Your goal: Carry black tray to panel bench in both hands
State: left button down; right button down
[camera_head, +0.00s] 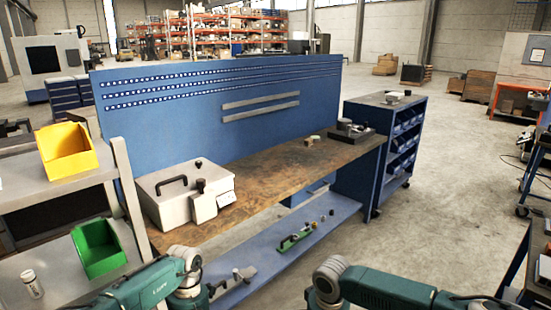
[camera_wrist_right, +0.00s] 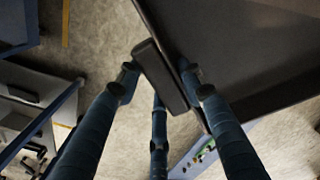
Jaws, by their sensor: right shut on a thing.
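The black tray (camera_wrist_right: 245,55) fills the upper right of the right wrist view, with a dark handle (camera_wrist_right: 152,62) on its near edge. My right gripper (camera_wrist_right: 160,78) is shut on this handle, its fingers on either side of it. The far part of the tray is out of the frame. The panel bench (camera_head: 260,175) has a worn brown top and a tall blue back panel (camera_head: 180,125). In the head view my two arms come in at the bottom edge; both grippers and the tray are below the frame. My left gripper shows in neither view.
A white case (camera_head: 175,205) stands on the bench's left end and a dark device (camera_head: 352,131) on its right end. Between them the top is mostly bare. A shelf with a yellow bin (camera_head: 68,150) and a green bin (camera_head: 98,247) stands left; a blue cabinet (camera_head: 390,140) stands right.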

aim_at(295, 162)
jog(key=i+l+z, duration=0.15)
jog(key=i+z, duration=0.25)
jog(key=i, duration=0.25)
jog(key=i+j+z, duration=0.1)
jog(key=i+z, duration=0.3)
jog(key=i, duration=0.25)
jog(key=i+u, duration=0.3)
jog(key=i+l+u, duration=0.1)
jog(key=u, duration=0.2)
jog(key=i, duration=0.05)
